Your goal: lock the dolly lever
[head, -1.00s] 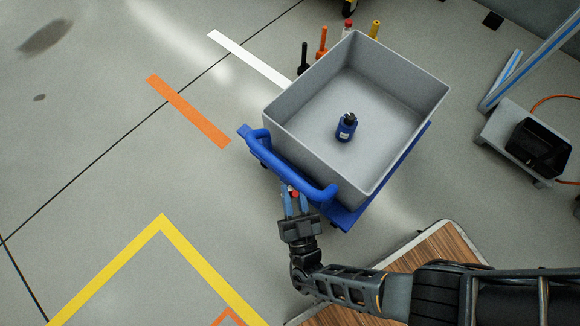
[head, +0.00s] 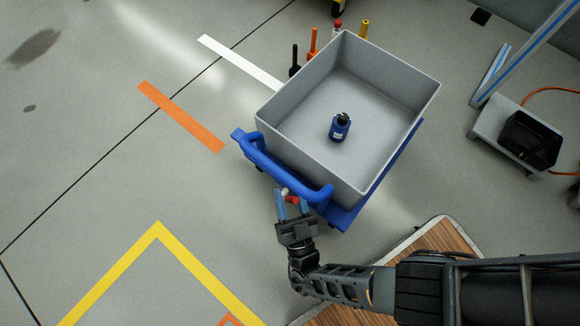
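The dolly (head: 350,218) is blue with a tubular push handle (head: 290,175) on its near left side. It carries a grey open bin (head: 310,150). A small red lever (head: 291,199) with a pale part beside it shows just below the handle, partly hidden by the gripper and handle. My gripper (head: 293,207) is at the near side of the dolly, its two blue fingers apart and pointing at the handle. The red lever lies between or just beyond the fingertips; I cannot tell whether they touch it.
A small blue bottle (head: 340,128) stands in the bin. Several coloured upright tools, including an orange one (head: 313,42), stand behind it. A wooden-topped surface (head: 425,258) is at the lower right. A grey stand with a black box (head: 532,140) is at the right. The left floor is clear.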

